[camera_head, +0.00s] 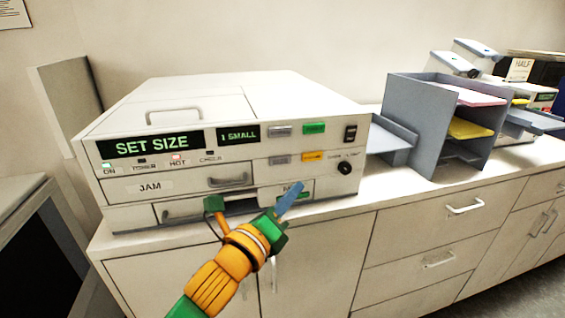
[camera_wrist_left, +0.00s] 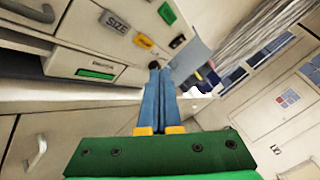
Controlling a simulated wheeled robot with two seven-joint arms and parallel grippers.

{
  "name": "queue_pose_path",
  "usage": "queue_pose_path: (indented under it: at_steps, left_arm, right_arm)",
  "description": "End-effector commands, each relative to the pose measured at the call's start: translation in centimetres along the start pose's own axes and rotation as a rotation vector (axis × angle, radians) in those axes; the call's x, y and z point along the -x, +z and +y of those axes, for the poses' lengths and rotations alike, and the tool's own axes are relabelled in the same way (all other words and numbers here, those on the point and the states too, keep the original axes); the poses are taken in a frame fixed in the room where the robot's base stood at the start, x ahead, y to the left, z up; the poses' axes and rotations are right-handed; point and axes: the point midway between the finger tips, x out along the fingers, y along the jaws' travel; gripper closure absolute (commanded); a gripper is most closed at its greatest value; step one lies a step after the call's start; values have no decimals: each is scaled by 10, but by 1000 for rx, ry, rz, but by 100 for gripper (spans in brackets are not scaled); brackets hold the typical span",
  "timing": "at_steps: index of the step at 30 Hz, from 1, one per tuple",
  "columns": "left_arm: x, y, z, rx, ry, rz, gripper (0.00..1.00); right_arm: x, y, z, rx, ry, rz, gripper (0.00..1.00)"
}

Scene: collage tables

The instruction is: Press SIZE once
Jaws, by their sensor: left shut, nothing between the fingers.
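The cream machine (camera_head: 240,95) stands on the counter; its large display (camera_head: 150,144) reads "SET SIZE" and its small display (camera_head: 238,135) reads "1 SMALL". The grey SIZE button (camera_head: 279,160) is in the lower button row, left of the yellow button (camera_head: 313,156). In the wrist view the shut fingertips (camera_wrist_left: 154,67) appear near the black knob. My right gripper is out of view.
A green button (camera_head: 314,128), another grey button (camera_head: 279,131), a black switch (camera_head: 350,134) and a knob (camera_head: 345,168) surround the panel. A JAM drawer (camera_head: 178,183) is at left. A grey paper sorter (camera_head: 420,120) stands right on the counter.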

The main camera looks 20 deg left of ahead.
Motion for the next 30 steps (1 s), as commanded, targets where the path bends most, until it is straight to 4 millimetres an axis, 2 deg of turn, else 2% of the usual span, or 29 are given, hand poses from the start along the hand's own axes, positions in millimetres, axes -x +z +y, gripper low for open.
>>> queue_pose_path:
  at_steps: [7, 18, 21, 30]
  left_arm:
    - [-5, 2, 5, 0, 2, 1, 100]
    - [-41, 29, 32, 2, 3, -1, 100]
    - [-50, 36, 36, 1, 2, 1, 100]
    - [-62, 44, 46, 4, 2, 1, 100]
  right_arm:
    - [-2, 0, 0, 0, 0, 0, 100]
    - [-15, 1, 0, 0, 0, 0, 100]
    - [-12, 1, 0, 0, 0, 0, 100]
    - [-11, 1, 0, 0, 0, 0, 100]
